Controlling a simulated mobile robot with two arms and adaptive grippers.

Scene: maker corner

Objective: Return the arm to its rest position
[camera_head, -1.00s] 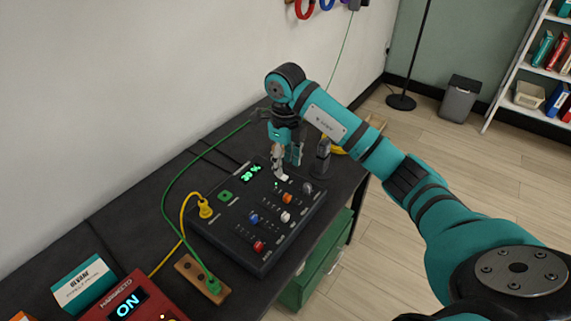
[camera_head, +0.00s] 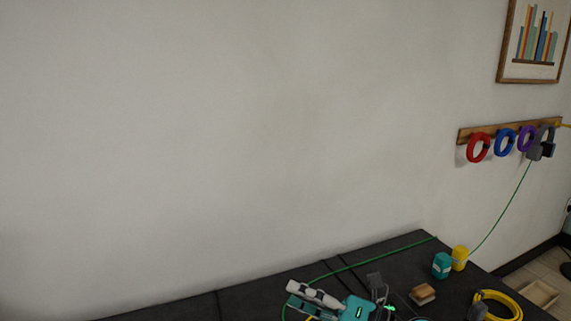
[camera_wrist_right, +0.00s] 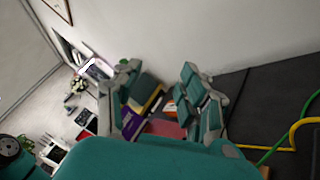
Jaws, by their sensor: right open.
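My right gripper (camera_head: 293,296) is at the bottom edge of the head view, over the dark bench, with its fingers pointing left. Most of my right arm is cut off below the frame. In the right wrist view the gripper (camera_wrist_right: 160,75) shows its two teal and grey fingers spread apart. Nothing is held between them; the boxes seen through the gap are behind. My left gripper is in neither view.
The dark bench (camera_head: 260,302) runs along a bare wall. A teal jar (camera_head: 442,265), a yellow jar (camera_head: 460,257), a wooden block (camera_head: 422,294) and a yellow cable coil (camera_head: 500,303) sit right of the gripper. A green cable (camera_head: 385,253) crosses the bench.

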